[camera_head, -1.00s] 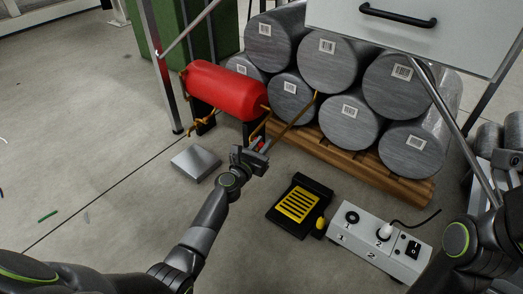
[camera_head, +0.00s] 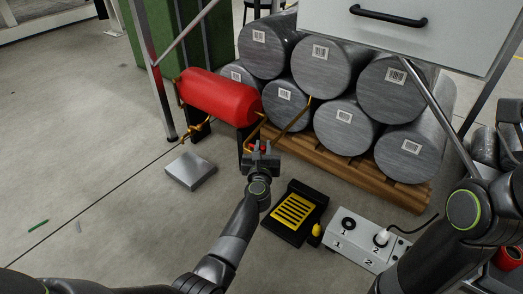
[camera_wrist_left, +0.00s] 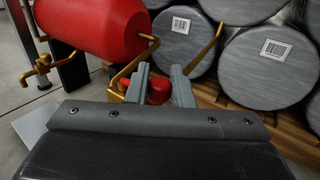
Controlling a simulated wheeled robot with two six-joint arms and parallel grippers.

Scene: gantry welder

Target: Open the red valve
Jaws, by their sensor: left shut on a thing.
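The red valve (camera_wrist_left: 158,88) is a small red knob on the brass pipework by the red tank (camera_head: 218,97). It sits between the two fingers of my left gripper (camera_wrist_left: 158,75) in the left wrist view, and the gripper is shut on it. In the head view only a little red of the valve (camera_head: 264,148) shows at the tips of my left gripper (camera_head: 262,151); the fingers hide the rest. My right arm stands at the right edge of the head view, and its finger state cannot be made out there.
Grey barcoded cylinders (camera_head: 326,68) lie stacked on a wooden pallet (camera_head: 375,182) behind the pipes. A black and yellow pedal (camera_head: 294,211), a numbered switch box (camera_head: 352,241) and a grey block (camera_head: 190,171) are on the floor. Brass pipes (camera_wrist_left: 131,72) run close beside my left fingers.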

